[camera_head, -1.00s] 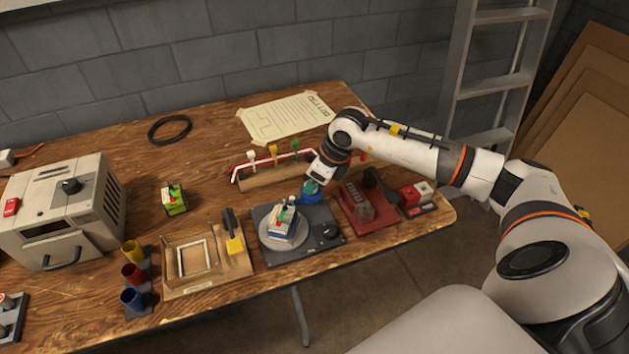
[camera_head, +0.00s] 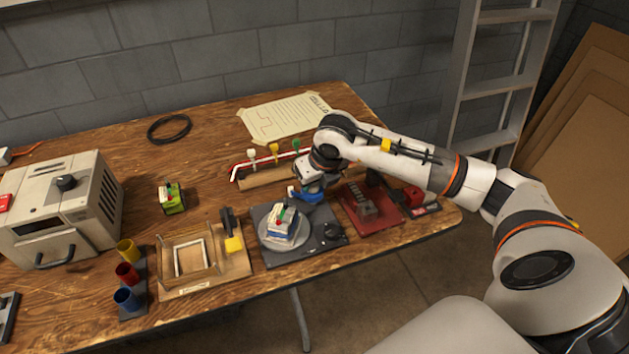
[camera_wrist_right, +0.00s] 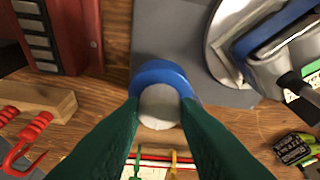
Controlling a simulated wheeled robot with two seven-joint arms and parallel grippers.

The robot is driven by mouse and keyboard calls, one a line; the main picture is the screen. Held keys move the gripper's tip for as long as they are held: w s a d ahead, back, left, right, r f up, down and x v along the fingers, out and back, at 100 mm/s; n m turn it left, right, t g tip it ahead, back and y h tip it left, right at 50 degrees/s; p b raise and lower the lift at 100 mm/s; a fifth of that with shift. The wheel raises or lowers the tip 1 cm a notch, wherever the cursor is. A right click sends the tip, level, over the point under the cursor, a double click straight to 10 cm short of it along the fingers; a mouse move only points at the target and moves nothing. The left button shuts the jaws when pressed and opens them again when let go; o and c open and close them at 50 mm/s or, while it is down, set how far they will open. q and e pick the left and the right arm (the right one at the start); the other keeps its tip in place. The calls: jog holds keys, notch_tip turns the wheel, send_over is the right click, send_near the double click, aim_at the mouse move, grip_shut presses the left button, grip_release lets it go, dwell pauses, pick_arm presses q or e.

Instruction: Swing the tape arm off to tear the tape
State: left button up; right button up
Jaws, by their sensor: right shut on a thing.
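The blue tape arm (camera_head: 308,196) is at the back edge of the dark turntable base (camera_head: 325,240). In the right wrist view it is a blue curved piece (camera_wrist_right: 160,73) around a pale round end. My right gripper (camera_head: 303,191) reaches down onto it; its dark green fingers (camera_wrist_right: 160,112) are shut on it from both sides. A block-shaped pack (camera_head: 282,221) with blue sides and a pale top sits on the round grey plate (camera_head: 266,239). In the wrist view the pack (camera_wrist_right: 278,50) is at upper right, apart from the fingers. I cannot make out the tape strand. My left gripper is not in view.
A red fixture (camera_head: 385,221) stands close right of the base. A wooden rack (camera_head: 262,177) with hooked leads is behind it. A wooden jig (camera_head: 205,283) stands left, and a green-black pack (camera_head: 172,197) lies farther left. The back-left tabletop is mostly clear.

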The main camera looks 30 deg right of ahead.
dwell(0.3)
jog(key=o, duration=1)
jog(key=shift+c, duration=0.2)
jog(key=v, duration=1.2)
